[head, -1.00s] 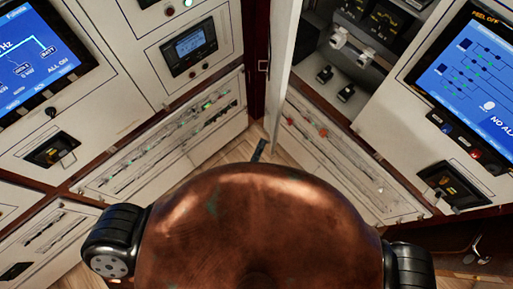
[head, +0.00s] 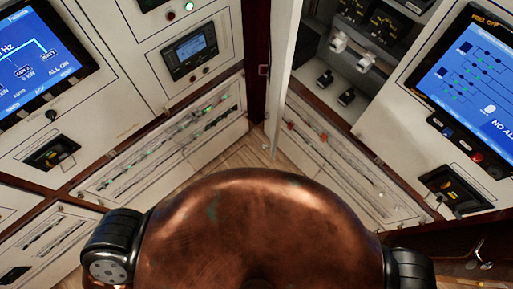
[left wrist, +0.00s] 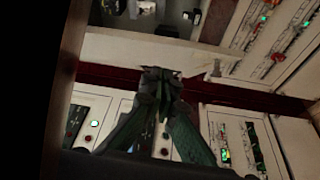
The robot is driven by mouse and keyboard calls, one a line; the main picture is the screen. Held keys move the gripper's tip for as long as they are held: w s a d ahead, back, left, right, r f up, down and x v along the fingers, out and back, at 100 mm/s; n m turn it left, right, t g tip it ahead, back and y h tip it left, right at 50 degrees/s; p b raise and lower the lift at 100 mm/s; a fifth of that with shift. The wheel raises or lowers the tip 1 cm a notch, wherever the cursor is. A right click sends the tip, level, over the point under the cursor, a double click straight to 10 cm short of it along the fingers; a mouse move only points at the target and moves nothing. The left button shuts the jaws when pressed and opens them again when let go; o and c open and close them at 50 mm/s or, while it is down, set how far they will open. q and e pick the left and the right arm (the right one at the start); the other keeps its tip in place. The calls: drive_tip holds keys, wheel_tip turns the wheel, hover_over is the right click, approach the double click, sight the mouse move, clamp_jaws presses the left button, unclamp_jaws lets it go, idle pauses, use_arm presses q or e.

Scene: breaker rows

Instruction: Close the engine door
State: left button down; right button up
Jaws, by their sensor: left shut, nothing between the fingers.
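The engine door is most likely the white panel (head: 284,65) standing open, almost edge-on, in the middle of the head view. An open compartment with pale handles (head: 351,47) lies just right of it. My left gripper (left wrist: 160,75) shows in the left wrist view, shut and empty, its fingertips in front of a white horizontal strip (left wrist: 125,48). I cannot tell if they touch it or if that strip is part of the door. The left gripper is hidden in the head view. My right gripper is in no view.
White breaker panels (head: 180,150) line the left wall and lower panels (head: 335,155) the right. Blue screens stand at the upper left (head: 35,60) and right (head: 475,85). A narrow strip of wooden floor (head: 255,152) lies between the walls.

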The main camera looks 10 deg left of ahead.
use_arm(q)
drive_tip(key=w+a+m+g+h+b, duration=0.3)
drive_tip(key=w+a+m+g+h, duration=0.35)
drive_tip(key=m, duration=0.85)
drive_tip(key=w+a+m+g+h+b, duration=0.4)
drive_tip(key=w+m+g, duration=0.45)
drive_tip(key=m, duration=0.55)
drive_tip(key=w+d+h+p, duration=0.1)
drive_tip(key=d+p, duration=0.5)
drive_tip(key=d, duration=0.7)
drive_tip(key=shift+d+f, duration=0.15)
drive_tip(key=shift+f, duration=0.2)
